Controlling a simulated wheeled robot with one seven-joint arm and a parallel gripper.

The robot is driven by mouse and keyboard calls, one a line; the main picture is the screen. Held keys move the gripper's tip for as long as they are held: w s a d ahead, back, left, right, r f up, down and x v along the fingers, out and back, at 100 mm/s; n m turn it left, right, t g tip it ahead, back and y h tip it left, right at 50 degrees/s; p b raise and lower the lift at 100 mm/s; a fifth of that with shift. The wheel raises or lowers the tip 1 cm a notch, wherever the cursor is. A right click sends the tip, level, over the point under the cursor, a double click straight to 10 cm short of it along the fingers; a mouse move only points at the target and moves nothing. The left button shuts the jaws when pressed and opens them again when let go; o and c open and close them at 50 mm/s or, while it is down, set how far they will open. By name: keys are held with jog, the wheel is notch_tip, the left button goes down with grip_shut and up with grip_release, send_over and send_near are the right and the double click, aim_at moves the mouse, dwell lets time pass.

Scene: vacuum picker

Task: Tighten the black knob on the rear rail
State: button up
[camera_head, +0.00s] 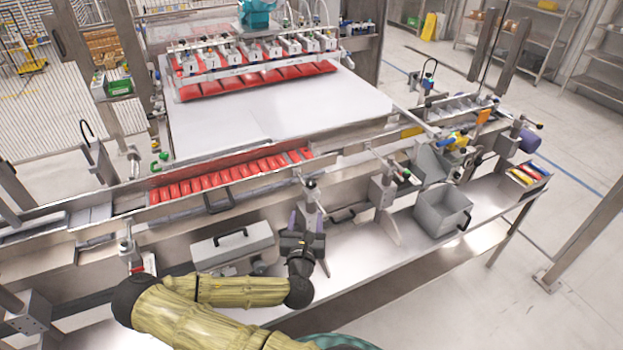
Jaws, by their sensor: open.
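Two metal rails run along the conveyor, a front one (90,229) and a rear one (235,150). My gripper (303,240) is dark and open, in front of the conveyor at the lower middle, below and apart from the rails. Its fingers are small and partly blend with the metal frame behind. I see nothing held in it.
Red packs (205,184) lie in a row on the conveyor. A suction head (250,60) carries red packs above the white table (220,125).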

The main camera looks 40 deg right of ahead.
aim_at(311, 179)
jog(key=shift+w+f, duration=0.1)
jog(key=p+x, duration=0.1)
jog(key=x, duration=1.6)
jog(key=shift+d, duration=0.3)
jog(key=c, duration=1)
